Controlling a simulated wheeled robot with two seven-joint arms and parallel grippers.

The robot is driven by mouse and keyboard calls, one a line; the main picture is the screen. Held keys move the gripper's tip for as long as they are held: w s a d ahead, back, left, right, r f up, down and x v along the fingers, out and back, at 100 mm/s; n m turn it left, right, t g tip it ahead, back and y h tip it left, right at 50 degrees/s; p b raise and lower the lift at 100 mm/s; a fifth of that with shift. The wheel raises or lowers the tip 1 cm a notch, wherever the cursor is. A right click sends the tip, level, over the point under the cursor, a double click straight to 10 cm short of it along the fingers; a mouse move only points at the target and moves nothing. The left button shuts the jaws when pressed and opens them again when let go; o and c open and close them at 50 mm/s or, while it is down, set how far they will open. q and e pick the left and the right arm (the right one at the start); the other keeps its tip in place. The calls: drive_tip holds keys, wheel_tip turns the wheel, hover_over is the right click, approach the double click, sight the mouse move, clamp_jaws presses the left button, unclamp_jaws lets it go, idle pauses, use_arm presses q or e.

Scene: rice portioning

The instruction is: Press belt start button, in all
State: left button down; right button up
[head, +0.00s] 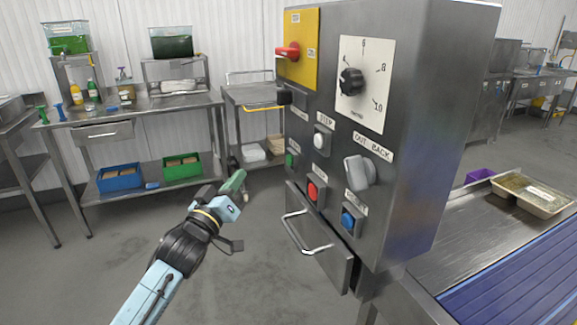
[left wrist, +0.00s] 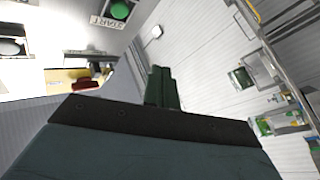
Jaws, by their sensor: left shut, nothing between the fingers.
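The steel control box (head: 422,120) stands right of centre in the head view. Its green button (head: 291,160) is at the left edge of the panel, above the red button (head: 314,191). In the left wrist view a green button (left wrist: 118,9) sits at the top edge, above a label that reads START. My left gripper (head: 237,181) is shut and empty, its green fingertips left of and a little below the green button, apart from the panel. Its fingers also show in the left wrist view (left wrist: 162,88). My right gripper is not in view.
The panel also holds a blue button (head: 350,219), a white button (head: 320,140), a grey knob (head: 359,172), a dial (head: 352,82) and a red switch (head: 288,52). A drawer handle (head: 302,232) juts out below. A blue belt (head: 520,277) with a tray (head: 534,196) beside it lies right.

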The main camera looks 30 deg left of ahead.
sight(292, 160)
use_arm(q)
drive_tip(key=shift+s+r, duration=0.15)
drive_tip(key=shift+r, duration=0.55)
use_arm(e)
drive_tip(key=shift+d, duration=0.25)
use_arm(q)
drive_tip(key=shift+d, duration=0.1)
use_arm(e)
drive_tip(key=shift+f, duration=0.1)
